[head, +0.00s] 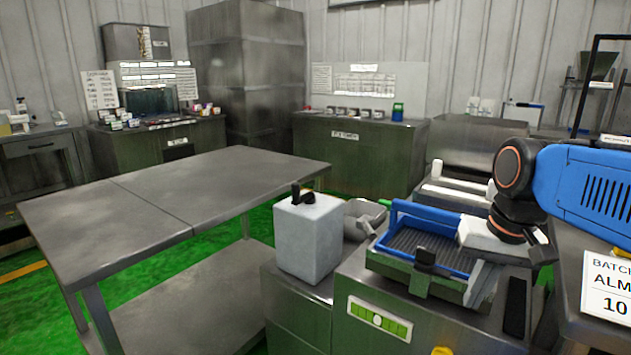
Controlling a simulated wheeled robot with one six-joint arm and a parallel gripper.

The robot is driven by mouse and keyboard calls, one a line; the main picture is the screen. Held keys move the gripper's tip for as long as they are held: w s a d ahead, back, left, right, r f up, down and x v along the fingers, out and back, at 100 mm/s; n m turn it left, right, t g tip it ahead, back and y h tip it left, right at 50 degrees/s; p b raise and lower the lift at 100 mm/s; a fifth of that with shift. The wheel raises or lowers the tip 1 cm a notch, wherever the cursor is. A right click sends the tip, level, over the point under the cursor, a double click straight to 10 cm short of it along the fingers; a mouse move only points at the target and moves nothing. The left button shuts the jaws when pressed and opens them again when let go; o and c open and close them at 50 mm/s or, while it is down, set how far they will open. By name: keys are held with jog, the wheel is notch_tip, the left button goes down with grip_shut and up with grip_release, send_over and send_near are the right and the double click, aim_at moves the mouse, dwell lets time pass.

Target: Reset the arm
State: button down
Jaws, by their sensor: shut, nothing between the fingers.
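My arm comes in from the right edge, with a blue link and a black wrist with an orange ring. My gripper (478,287) hangs below the wrist, at the right end of a blue-framed tray (417,238) with a dark ribbed floor. The gripper's pale body covers part of the tray's right side. Its fingers point down, shut and empty. I cannot tell whether they touch the tray or the machine under it.
A white box-shaped container (308,240) with a black handle stands left of the tray, beside a grey scoop-like bin (363,217). A bare steel table (165,200) fills the left middle. A batch sign (607,287) stands at right. Green floor shows between benches.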

jog(key=s+f+n+t, duration=0.3)
jog(key=s+f, duration=0.4)
jog(key=f, duration=0.2)
jog(key=shift+s+f+h, duration=0.3)
jog(key=shift+s, duration=0.1)
